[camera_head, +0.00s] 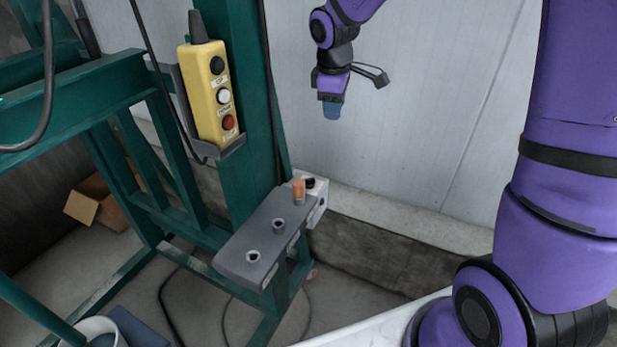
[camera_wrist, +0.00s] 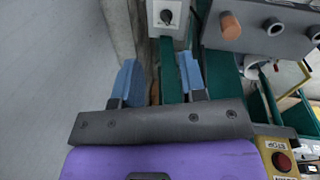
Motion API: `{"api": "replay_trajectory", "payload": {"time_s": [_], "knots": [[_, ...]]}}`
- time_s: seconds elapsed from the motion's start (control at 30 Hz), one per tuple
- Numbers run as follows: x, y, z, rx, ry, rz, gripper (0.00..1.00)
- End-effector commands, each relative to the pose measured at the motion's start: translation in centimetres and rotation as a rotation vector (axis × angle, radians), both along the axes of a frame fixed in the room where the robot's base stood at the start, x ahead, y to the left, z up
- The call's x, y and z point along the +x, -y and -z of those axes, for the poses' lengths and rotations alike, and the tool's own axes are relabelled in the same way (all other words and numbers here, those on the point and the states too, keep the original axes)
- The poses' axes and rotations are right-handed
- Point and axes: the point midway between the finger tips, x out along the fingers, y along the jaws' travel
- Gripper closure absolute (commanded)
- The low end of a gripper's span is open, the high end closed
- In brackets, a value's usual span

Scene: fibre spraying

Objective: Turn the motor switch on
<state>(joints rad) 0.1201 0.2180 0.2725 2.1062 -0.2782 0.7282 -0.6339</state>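The motor switch appears to be the black rotary knob (camera_wrist: 166,17) on a light grey box (camera_wrist: 181,40) at the top of the wrist view. In the head view the box (camera_head: 317,198) sits behind the grey holder on the green frame, with its dark knob (camera_head: 309,183) partly visible. My gripper (camera_wrist: 160,80) is open and empty, its blue fingers apart, pointing toward the box but short of it in the picture. In the head view my gripper (camera_head: 332,109) hangs above and slightly right of the box, clear of it. The knob's on or off marking is too small to read.
A grey holder (camera_head: 250,242) with several holes and an orange-brown plug (camera_head: 298,190) stands beside the box. A yellow button pendant (camera_head: 212,95) hangs on the green frame (camera_head: 240,150). Cables hang near the post. The pale wall (camera_head: 420,110) stands behind; free air surrounds my gripper.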

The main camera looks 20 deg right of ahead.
Motion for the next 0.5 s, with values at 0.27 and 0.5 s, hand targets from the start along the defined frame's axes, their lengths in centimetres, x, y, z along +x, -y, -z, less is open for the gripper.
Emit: {"api": "replay_trajectory", "payload": {"time_s": [0.27, 0.5], "knots": [[5.1, -1.7, 8.6, 0.027, -0.096, -0.228, 0.62], [7.5, -3.0, 14.6, 0.066, -0.142, -0.375, 0.62]]}}
